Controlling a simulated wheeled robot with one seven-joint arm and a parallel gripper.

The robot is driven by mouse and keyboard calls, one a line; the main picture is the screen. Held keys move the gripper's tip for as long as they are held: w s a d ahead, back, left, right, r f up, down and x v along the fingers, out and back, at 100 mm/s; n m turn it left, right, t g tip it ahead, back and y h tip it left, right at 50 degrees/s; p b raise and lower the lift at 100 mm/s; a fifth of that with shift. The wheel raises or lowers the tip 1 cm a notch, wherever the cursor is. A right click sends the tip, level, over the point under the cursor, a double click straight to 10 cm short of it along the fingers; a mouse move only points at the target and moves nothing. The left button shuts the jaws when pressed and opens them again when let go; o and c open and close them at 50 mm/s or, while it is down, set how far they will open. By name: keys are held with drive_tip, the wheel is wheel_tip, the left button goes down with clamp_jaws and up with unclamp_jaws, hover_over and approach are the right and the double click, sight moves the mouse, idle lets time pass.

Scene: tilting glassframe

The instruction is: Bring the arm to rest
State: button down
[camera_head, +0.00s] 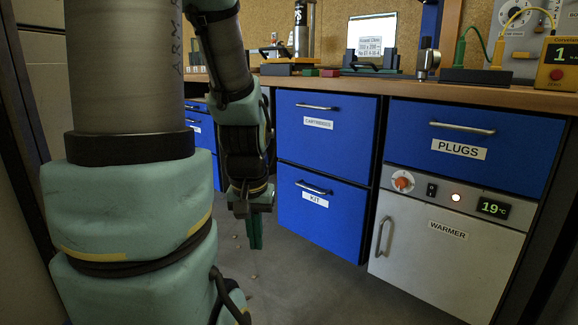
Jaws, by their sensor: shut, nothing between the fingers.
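My arm fills the left of the head view, with a grey link and teal joint covers. It bends over and hangs down, and my gripper (255,232) points at the floor in front of the blue drawers. Its green fingers look together, with nothing seen between them. The gripper is apart from the drawer fronts and from the floor.
A wooden workbench (330,84) runs along the back. Below it are shut blue drawers labelled CARTRIDGES (345,138), KIT (335,225) and PLUGS (530,165), and a closed white WARMER (410,265) reading 19°C. Grey floor (330,290) is mostly clear, with a few small bits.

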wheel_tip(320, 180, up, 37)
drive_tip(key=p, duration=3.5)
drive_tip(key=shift+f, duration=0.1)
